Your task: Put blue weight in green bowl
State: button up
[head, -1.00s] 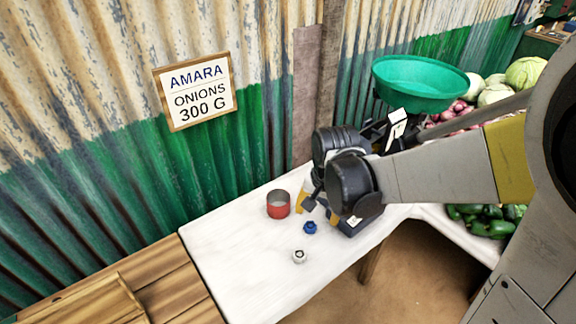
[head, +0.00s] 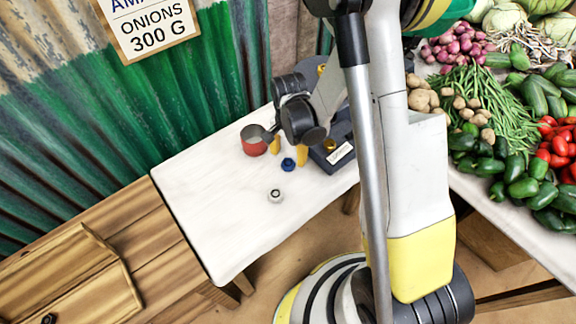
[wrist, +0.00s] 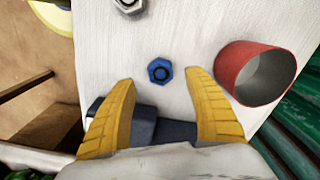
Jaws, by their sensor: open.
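The blue weight (head: 288,164) is a small hex-shaped piece standing on the white table. It also shows in the wrist view (wrist: 160,71), between and just beyond my fingertips. My gripper (head: 288,150) is open and empty, its yellow fingers apart; in the wrist view (wrist: 162,80) neither finger touches the weight. The green bowl (head: 456,13) shows only in part at the top right of the head view, behind my arm. It is out of the wrist view.
A red cup (head: 254,141) stands beside my gripper on the white table (head: 215,190). A grey-white weight (head: 276,196) stands nearer the front edge. The dark scale base (head: 330,155) is right of my gripper. Vegetables (head: 490,110) cover the right table.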

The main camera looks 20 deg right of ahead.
aim_at(288, 163)
notch_tip(288, 163, down, 4)
jog(key=shift+f+b, duration=0.25)
jog(key=shift+b, duration=0.8)
jog(key=shift+r, duration=0.1)
jog(key=shift+c, duration=0.6)
grip_shut()
